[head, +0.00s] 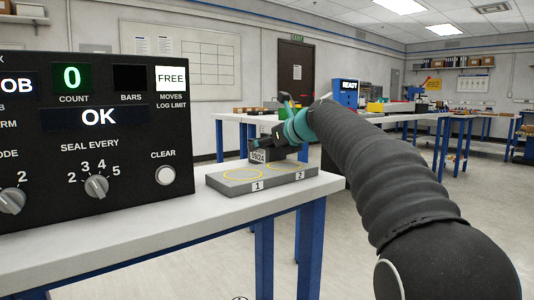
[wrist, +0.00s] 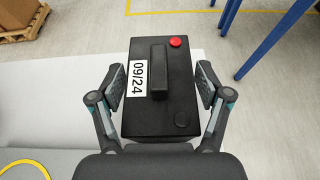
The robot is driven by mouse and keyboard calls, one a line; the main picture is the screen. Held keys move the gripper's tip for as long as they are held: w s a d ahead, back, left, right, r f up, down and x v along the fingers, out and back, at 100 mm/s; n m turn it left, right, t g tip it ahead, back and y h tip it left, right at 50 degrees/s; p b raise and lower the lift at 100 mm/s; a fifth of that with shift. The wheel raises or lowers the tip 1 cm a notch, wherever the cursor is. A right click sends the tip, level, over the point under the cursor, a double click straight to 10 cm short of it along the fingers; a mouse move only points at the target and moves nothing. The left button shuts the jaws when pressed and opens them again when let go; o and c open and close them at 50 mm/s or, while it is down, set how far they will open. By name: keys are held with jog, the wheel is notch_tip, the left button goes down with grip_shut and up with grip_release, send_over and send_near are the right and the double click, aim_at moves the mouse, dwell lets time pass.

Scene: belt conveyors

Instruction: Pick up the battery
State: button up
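The battery (wrist: 160,115) is a black box with a raised black handle, a red terminal cap, a dark cap and a white 09/24 label. In the wrist view it sits between the two fingers of my gripper (wrist: 160,84). The fingers are spread, one on each side, with a narrow gap on the left; contact on the right is unclear. In the head view the battery (head: 258,156) shows small, at the grey plate with pads 1 and 2, partly hidden by my gripper (head: 275,138). I cannot tell whether its base touches the plate.
The grey plate (head: 232,184) with yellow rings lies on a white table (head: 190,213) with blue legs. A black control panel (head: 95,140) stands at the left, reading COUNT 0 and OK. More benches and a machine marked READY (head: 348,88) stand farther back.

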grip_shut()
jog(key=shift+r, duration=0.15)
